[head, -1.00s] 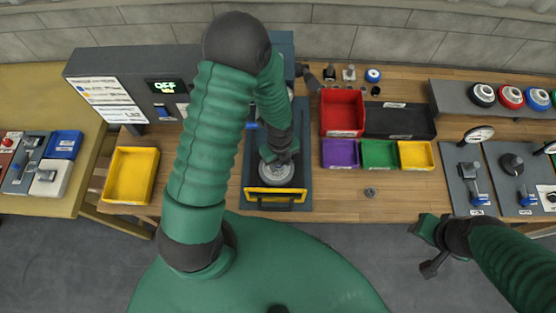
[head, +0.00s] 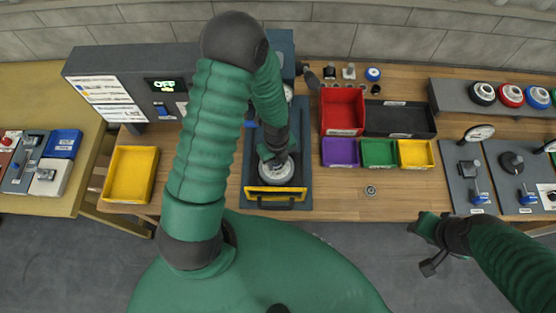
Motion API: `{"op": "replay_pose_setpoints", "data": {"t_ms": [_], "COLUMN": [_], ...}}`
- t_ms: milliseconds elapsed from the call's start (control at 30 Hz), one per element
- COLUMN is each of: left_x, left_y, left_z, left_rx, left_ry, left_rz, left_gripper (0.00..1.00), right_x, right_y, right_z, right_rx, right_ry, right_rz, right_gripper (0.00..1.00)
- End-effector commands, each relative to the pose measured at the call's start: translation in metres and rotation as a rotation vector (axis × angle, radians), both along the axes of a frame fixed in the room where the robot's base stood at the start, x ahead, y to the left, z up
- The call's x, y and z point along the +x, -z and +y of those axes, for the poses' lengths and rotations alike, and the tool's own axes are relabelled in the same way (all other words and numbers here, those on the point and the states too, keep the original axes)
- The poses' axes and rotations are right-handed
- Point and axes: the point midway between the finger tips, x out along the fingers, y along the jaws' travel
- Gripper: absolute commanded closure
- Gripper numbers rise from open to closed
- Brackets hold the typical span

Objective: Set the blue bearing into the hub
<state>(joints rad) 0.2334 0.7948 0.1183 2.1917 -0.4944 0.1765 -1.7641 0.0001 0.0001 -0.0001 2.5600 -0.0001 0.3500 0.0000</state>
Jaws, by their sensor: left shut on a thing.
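My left gripper (head: 268,155) is over the bench, at the upper edge of a grey round part (head: 277,173), likely the hub. This part sits in a dark fixture (head: 249,180) with a yellow front bar (head: 276,192). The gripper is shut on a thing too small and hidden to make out. A small white part with a blue ring (head: 372,74) stands at the back of the bench, and a larger blue-ringed round part (head: 537,98) is on the right shelf; I cannot tell whether either is the blue bearing. My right gripper (head: 425,248) hangs in front of the bench, apart from everything.
Red (head: 342,128), purple (head: 340,160), green (head: 379,160) and yellow bins stand right of the fixture. A yellow tray (head: 120,185) and a control box reading OFF (head: 166,85) are left. A small metal ring (head: 370,190) lies on otherwise clear bench.

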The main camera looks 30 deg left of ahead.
Motion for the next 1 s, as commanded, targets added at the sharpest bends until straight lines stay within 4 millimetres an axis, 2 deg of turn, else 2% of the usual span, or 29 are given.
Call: {"op": "replay_pose_setpoints", "data": {"t_ms": [667,700,867,1000], "left_x": [0.0008,0.0008,0.0007,0.0007], "left_y": [0.0064,0.0059,0.0060,0.0060], "left_z": [-0.0023,-0.0022,-0.0022,-0.0022], "left_rx": [-0.001,-0.001,0.000,0.000], "left_ry": [-0.001,-0.001,-0.001,-0.001], "left_rz": [-0.001,-0.001,0.000,0.000], "left_gripper": [1.00,0.61,0.40,0.40], "right_x": [0.0000,0.0000,0.0000,0.0000], "right_y": [0.0035,0.0031,0.0031,0.0031], "right_z": [0.0001,0.0001,0.0000,0.0000], "right_rx": [0.000,0.000,0.000,0.000], "right_ry": [0.000,0.000,0.000,0.000], "right_rz": [0.000,0.000,0.000,0.000], "right_gripper": [0.64,0.64,0.64,0.64]}}
